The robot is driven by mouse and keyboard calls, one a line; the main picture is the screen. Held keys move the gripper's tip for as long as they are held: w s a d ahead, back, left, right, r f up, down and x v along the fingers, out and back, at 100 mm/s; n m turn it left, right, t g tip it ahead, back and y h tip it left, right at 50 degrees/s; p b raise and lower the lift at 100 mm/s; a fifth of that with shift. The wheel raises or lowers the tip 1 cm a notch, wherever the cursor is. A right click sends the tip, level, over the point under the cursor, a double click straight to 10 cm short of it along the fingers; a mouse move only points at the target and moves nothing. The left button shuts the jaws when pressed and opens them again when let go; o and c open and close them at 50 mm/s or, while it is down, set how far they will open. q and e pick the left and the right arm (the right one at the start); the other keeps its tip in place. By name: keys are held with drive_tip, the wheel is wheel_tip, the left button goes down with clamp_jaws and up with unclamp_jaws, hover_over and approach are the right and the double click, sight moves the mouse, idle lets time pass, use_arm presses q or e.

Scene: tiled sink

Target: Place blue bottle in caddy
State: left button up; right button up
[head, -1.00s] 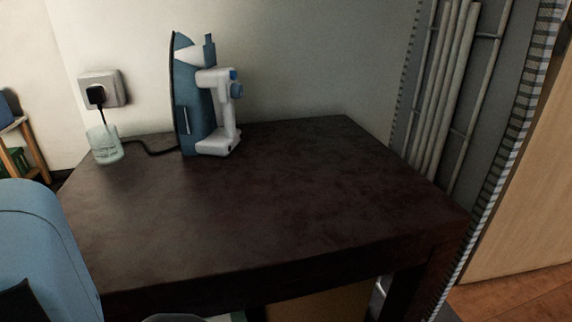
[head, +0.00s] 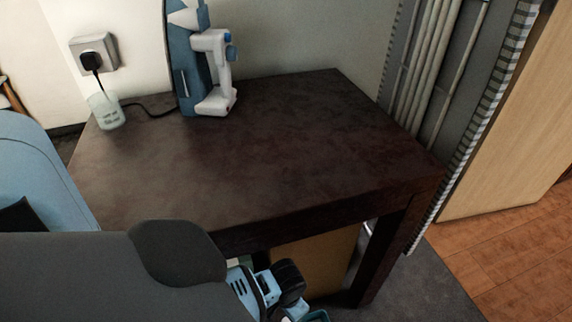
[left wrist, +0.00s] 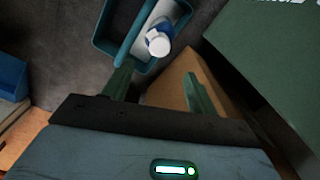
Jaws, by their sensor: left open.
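In the left wrist view a teal caddy (left wrist: 106,47) with a pale bar across it lies beyond my fingertips. A white-and-blue bottle (left wrist: 159,44) shows within the caddy's rim, seen from above; its lower part is hidden. My left gripper (left wrist: 157,76) is open, its two green fingers spread and nothing between them. The bottle is ahead of the gap, apart from the fingers. In the head view my left arm reaches down in front of the table, and its fingertips are not clear. My right gripper is in neither view.
A dark table (head: 250,150) carries a blue-and-white iron (head: 188,70) and a small glass (head: 106,110). A brown box (left wrist: 172,84) stands near the caddy, under the table in the head view. A large green box (left wrist: 275,60) is at right in the wrist view.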

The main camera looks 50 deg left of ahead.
use_arm(q)
drive_tip(key=s+d+f+m+t+h, duration=0.1)
drive_tip(key=s+d+f+t, duration=0.15)
drive_tip(key=s, duration=1.35)
drive_tip(key=s+d+r+m+t, duration=0.1)
drive_tip(key=s+d+r+t, duration=0.1)
drive_tip(key=s+r, duration=0.7)
drive_tip(key=shift+s+r+t+h, duration=0.3)
drive_tip(key=shift+s+t+h, duration=0.1)
drive_tip(key=shift+s, duration=1.9)
